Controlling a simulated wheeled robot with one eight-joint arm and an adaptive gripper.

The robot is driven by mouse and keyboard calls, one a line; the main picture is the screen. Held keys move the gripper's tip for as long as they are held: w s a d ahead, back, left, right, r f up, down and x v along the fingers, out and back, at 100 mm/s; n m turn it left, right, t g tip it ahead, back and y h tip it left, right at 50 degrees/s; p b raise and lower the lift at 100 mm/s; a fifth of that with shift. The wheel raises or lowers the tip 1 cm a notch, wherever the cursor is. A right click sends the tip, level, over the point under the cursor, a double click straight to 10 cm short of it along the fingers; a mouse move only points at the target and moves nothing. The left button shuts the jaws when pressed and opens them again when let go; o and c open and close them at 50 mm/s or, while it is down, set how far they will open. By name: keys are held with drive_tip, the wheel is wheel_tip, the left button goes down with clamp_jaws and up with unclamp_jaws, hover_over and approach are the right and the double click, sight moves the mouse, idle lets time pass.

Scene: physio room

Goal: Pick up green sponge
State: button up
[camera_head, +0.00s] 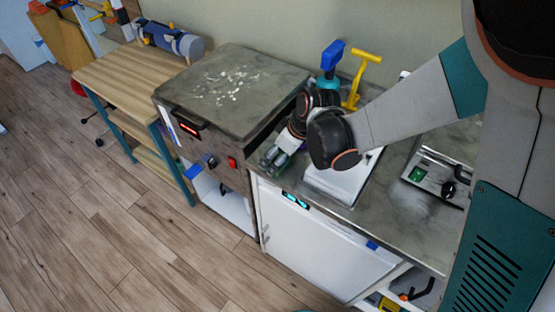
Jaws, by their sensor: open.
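My arm reaches in from the right over the counter, with its wrist bent down and to the left. My gripper (270,162) is at the counter's front left, close beside the grey-topped unit. It is open. Small green patches show at its fingers, but I cannot tell whether they are the green sponge or part of the gripper. I do not clearly see the sponge elsewhere; my wrist and gripper may hide it.
The grey-topped unit (245,75) stands left of the counter (385,215). A white sink or tray (335,184) lies under my wrist. Blue (331,57) and yellow (357,80) handled items stand behind. A metal device (430,178) with a green switch sits right.

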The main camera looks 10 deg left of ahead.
drive_tip(key=shift+r, duration=0.1)
drive_tip(key=shift+c, duration=0.3)
drive_tip(key=c, duration=0.4)
drive_tip(key=shift+c, duration=0.2)
drive_tip(key=shift+r, duration=0.1)
wheel_tip(320, 180, up, 20)
drive_tip(key=p, duration=1.3)
drive_tip(key=shift+p, duration=0.35)
drive_tip(key=shift+c, duration=1.1)
drive_tip(key=shift+f, duration=0.2)
